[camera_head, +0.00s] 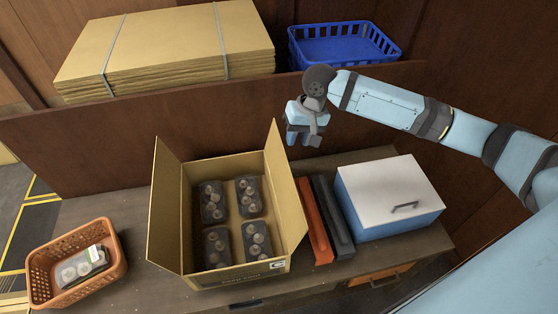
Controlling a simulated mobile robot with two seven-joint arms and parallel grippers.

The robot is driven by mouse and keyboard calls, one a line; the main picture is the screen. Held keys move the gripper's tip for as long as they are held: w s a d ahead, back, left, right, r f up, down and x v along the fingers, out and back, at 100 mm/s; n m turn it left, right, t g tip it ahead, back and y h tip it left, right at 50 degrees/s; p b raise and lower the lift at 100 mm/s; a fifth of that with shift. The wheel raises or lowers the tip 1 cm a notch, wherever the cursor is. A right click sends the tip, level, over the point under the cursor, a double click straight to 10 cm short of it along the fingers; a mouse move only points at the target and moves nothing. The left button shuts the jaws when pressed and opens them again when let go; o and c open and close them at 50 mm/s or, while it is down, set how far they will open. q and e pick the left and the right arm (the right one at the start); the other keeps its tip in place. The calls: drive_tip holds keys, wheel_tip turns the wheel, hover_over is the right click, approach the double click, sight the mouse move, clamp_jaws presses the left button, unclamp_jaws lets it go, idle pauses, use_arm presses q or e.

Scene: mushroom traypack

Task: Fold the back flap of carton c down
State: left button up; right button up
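The open cardboard carton (166,222), marked C on its front, stands on the workbench. Several dark trays of mushrooms (214,202) lie inside it in two rows. Its left flap (163,200) and right flap (285,195) stand up and lean outward. A strip of cardboard (225,167) rises along the back edge; I cannot clearly tell the back flap from the back wall there. My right gripper (305,139) hangs behind and right of the carton, apart from it, near the upright board. Its finger gap is unclear. My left gripper is out of view.
An orange basket (117,258) with a mushroom pack stands left. An orange-red bar (313,222), a dark bar (332,215) and a white-lidded blue box (390,188) stand right. Flat cardboard (165,45) and a blue crate (345,50) lie behind the brown board (90,150).

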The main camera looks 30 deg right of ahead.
sight(286, 173)
drive_tip(key=x, duration=1.3)
drive_tip(key=shift+s+f, duration=0.2)
drive_tip(key=shift+c, duration=0.4)
clamp_jaws()
